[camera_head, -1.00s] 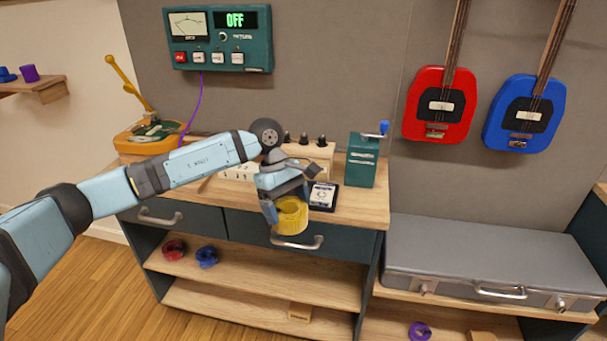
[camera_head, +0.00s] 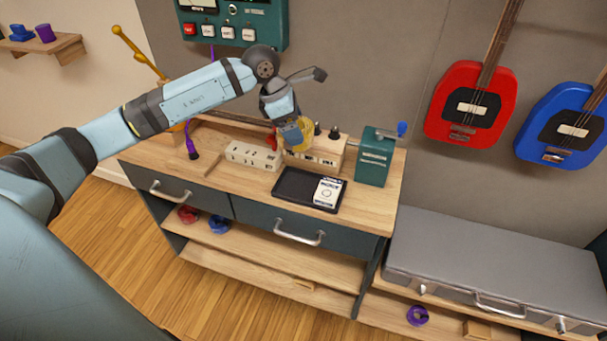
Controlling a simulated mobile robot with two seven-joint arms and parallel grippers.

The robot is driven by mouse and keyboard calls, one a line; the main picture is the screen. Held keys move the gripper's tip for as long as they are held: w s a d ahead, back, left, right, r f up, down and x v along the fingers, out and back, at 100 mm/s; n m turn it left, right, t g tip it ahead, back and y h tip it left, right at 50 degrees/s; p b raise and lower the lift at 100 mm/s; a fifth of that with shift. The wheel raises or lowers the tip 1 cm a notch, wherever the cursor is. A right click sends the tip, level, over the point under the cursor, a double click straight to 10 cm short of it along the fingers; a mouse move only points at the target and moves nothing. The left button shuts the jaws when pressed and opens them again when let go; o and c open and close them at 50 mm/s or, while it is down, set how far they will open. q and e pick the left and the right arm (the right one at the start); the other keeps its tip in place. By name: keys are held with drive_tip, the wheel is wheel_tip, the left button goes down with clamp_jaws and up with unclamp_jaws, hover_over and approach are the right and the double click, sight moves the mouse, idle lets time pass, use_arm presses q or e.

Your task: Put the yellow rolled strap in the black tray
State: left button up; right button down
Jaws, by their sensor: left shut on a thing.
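The yellow rolled strap (camera_head: 297,138) is in my left gripper (camera_head: 291,133), which is shut on it. The gripper partly hides the strap. It appears above the back part of the wooden bench top, in front of the cream blocks in the picture. The black tray (camera_head: 289,194) lies flat on the bench top, below the strap in the picture. My right gripper is not in view.
A cream socket strip (camera_head: 253,156) stands left of the tray and a cream block with black knobs (camera_head: 325,151) behind it. A green box with a crank (camera_head: 374,160) stands to the right. A grey case (camera_head: 490,262) lies on the lower right shelf. Guitars hang on the wall.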

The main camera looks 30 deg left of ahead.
use_arm(q)
wheel_tip(320, 180, down, 16)
drive_tip(key=shift+s+f+p, duration=0.1)
drive_tip(key=shift+p, duration=0.25)
drive_tip(key=shift+f, duration=0.1)
drive_tip(key=shift+f, duration=0.1)
drive_tip(key=o, duration=0.8)
drive_tip(key=shift+c, duration=0.2)
